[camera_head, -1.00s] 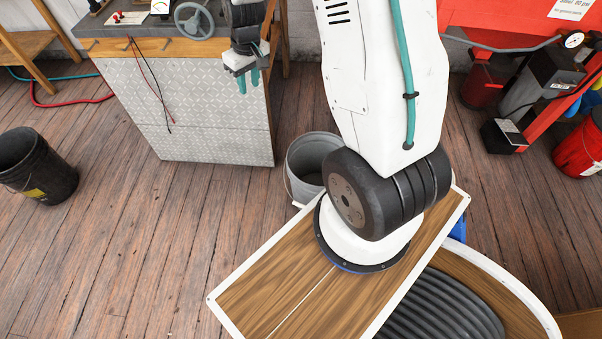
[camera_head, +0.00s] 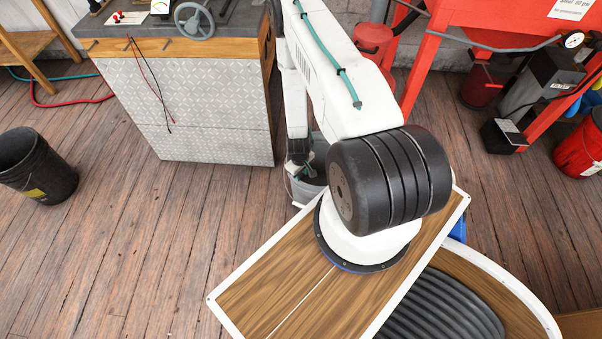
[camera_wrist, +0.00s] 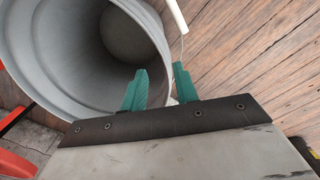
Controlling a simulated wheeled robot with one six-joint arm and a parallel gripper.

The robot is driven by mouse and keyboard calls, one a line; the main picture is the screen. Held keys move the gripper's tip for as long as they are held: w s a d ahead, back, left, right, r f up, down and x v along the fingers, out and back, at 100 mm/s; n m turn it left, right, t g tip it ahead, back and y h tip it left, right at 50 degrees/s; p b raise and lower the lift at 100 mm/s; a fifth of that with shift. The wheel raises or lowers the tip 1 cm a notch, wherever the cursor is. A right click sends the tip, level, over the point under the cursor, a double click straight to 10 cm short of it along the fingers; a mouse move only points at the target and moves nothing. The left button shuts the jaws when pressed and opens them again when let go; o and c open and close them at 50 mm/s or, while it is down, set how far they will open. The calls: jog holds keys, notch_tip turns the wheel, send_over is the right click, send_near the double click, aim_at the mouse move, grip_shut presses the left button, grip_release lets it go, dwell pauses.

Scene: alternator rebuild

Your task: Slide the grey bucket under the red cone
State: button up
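The grey bucket (camera_head: 303,191) stands on the floor just beyond the edge of my wooden deck, partly hidden by my arm. In the wrist view the bucket (camera_wrist: 52,58) fills the upper left, its open mouth facing the camera. My gripper (camera_wrist: 161,70) is open, with one teal finger over the bucket's mouth and the other just outside its rim. The rim runs between the fingers; I cannot tell whether they touch it. In the head view my gripper (camera_head: 302,172) is at the bucket's top. A red, rounded, flanged piece (camera_head: 373,38) shows behind my arm; I cannot tell whether it is the cone.
A red-framed stand (camera_head: 418,70) is behind and right of the bucket. A workbench (camera_head: 200,105) stands left of it. A black bucket (camera_head: 38,170) is far left, and a red bucket (camera_head: 578,150) far right. Bare plank floor (camera_head: 150,230) lies at left.

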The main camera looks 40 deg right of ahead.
aim_at(302, 187)
jog(key=shift+f, duration=0.1)
jog(key=shift+d+f, duration=0.2)
jog(key=shift+f, duration=3.65)
grip_shut()
